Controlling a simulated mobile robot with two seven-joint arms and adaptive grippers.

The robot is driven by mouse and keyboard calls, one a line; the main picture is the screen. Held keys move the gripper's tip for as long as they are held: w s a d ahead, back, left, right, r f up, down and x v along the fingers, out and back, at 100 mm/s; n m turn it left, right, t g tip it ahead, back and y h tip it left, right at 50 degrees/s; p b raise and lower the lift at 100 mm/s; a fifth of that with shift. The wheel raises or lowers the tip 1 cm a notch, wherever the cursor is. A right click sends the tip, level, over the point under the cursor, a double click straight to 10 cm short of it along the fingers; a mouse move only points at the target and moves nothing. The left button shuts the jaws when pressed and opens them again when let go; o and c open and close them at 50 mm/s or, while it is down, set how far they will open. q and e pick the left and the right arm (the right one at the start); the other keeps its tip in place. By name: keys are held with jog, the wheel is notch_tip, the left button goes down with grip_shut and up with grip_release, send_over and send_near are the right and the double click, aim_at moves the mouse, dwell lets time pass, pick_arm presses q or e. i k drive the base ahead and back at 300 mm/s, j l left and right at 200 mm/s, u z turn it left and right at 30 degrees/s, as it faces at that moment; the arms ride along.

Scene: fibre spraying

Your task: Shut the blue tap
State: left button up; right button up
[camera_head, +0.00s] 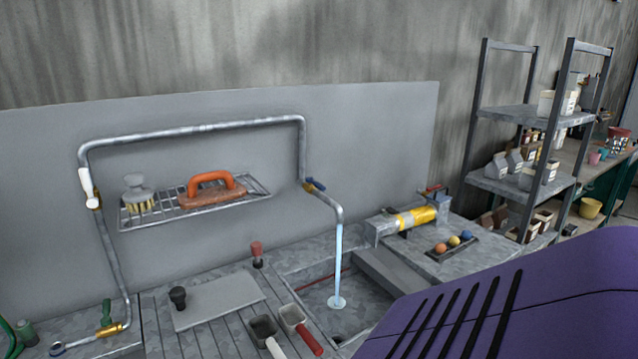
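A pale blue stream of water (338,262) falls from the pipe's downturned end into the sink basin (350,312). Neither of my grippers shows in the head view.
A wire shelf (250,181) behind the pipe holds a brush (138,193) and an orange-handled float (213,190). Red-handled (293,316) and white-handled (263,330) scoops lie left of the basin. A yellow cylinder (416,218) and coloured balls (454,241) sit to its right.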

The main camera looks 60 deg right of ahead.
aim_at(316, 184)
jog(key=j+z, duration=0.1)
jog(key=z, duration=1.8)
jog(key=i+j, duration=0.05)
